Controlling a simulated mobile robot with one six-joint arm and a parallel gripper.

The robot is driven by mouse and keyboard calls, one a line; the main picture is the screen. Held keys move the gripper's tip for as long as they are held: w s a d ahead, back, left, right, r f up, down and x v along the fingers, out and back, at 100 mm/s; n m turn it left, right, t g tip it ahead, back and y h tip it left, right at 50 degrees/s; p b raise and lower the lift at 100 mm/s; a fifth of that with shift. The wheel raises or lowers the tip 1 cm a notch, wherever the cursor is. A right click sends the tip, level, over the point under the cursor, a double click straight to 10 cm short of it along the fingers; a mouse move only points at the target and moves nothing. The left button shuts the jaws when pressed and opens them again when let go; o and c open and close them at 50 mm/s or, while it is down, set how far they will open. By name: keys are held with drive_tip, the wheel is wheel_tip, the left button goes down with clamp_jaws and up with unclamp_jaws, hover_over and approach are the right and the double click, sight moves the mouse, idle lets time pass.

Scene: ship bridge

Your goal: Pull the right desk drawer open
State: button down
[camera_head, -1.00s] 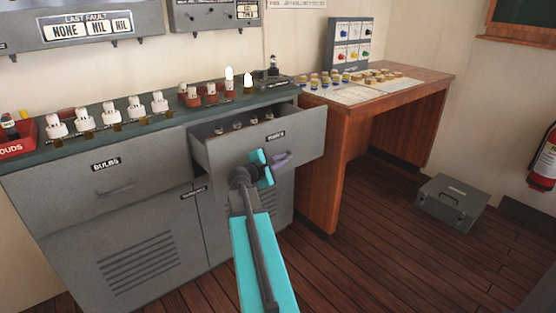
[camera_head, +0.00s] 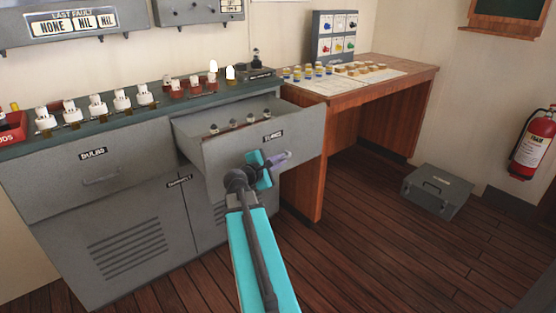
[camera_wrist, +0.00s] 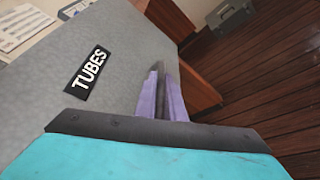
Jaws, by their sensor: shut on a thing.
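The right desk drawer (camera_head: 222,166) is grey, labelled TUBES, and stands well out from the grey cabinet. Several small dark-based tubes show inside it. My gripper (camera_head: 278,158) is at the right part of the drawer front, its purple fingers shut on the drawer handle. In the wrist view the fingers (camera_wrist: 167,98) are close together against the drawer front (camera_wrist: 128,65), right of the TUBES label. The handle itself is hidden by the fingers.
The left drawer (camera_head: 65,188), labelled BULBS, is shut. A wooden table (camera_head: 405,72) stands close on the right. A grey toolbox (camera_head: 437,190) and a red extinguisher (camera_head: 532,146) are farther right. The plank floor between is clear.

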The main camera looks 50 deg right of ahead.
drive_tip(key=shift+s+d+r, duration=0.15)
drive_tip(key=shift+s+r, duration=0.05)
drive_tip(key=shift+s, duration=0.05)
drive_tip(key=c, duration=2.1)
unclamp_jaws()
drive_tip(key=shift+w+f, duration=0.1)
drive_tip(key=shift+w, duration=0.05)
drive_tip(key=shift+a, duration=0.2)
drive_tip(key=v, duration=0.5)
drive_tip(key=shift+a+p, duration=0.1)
drive_tip(key=shift+p, duration=0.25)
drive_tip(key=a+b, duration=0.1)
drive_tip(key=b, duration=0.2)
drive_tip(key=a+b, duration=0.1)
drive_tip(key=b, duration=0.3)
drive_tip(key=shift+a, duration=0.15)
